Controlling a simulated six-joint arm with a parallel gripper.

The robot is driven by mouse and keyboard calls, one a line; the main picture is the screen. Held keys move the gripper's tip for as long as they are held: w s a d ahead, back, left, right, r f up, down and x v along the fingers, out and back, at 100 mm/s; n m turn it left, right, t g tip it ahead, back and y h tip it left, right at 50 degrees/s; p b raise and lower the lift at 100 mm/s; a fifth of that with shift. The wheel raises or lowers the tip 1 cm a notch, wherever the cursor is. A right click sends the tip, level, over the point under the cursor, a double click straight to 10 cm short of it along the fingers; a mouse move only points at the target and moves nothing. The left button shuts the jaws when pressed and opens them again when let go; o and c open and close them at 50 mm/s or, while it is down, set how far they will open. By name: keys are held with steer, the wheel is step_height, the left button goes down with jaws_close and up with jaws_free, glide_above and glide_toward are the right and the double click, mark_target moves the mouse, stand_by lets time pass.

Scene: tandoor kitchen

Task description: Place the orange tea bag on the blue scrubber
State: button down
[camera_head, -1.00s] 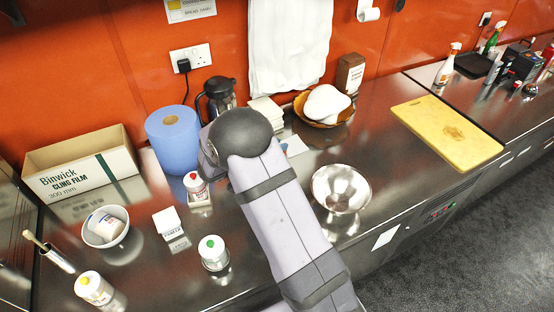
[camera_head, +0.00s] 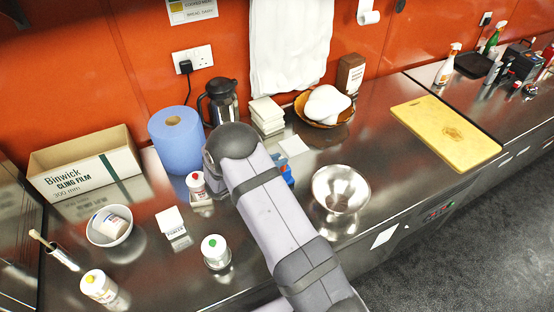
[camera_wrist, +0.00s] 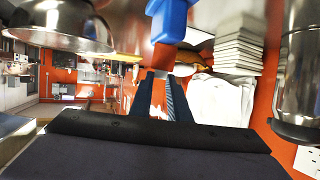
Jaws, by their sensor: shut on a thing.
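In the wrist view my gripper (camera_wrist: 161,82) has its dark blue fingers close together. A bright blue block-like thing, which seems to be the blue scrubber (camera_wrist: 168,18), is at the top edge of the wrist view, apart from the fingertips. In the head view a small blue and red patch (camera_head: 282,166) shows beside my arm; I cannot tell what its parts are. My arm hides my fingers there.
A metal bowl (camera_head: 341,190) stands right of my arm. A white stack (camera_head: 267,114), a black-handled jug (camera_head: 221,100), a blue paper roll (camera_head: 176,140) and a wicker basket (camera_head: 323,106) stand behind. Small bottles and a white bowl (camera_head: 109,226) are on the left.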

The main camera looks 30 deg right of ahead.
steer(key=c, duration=1.5)
jaws_free()
steer(key=shift+f, duration=0.1)
steer(key=shift+c, duration=0.2)
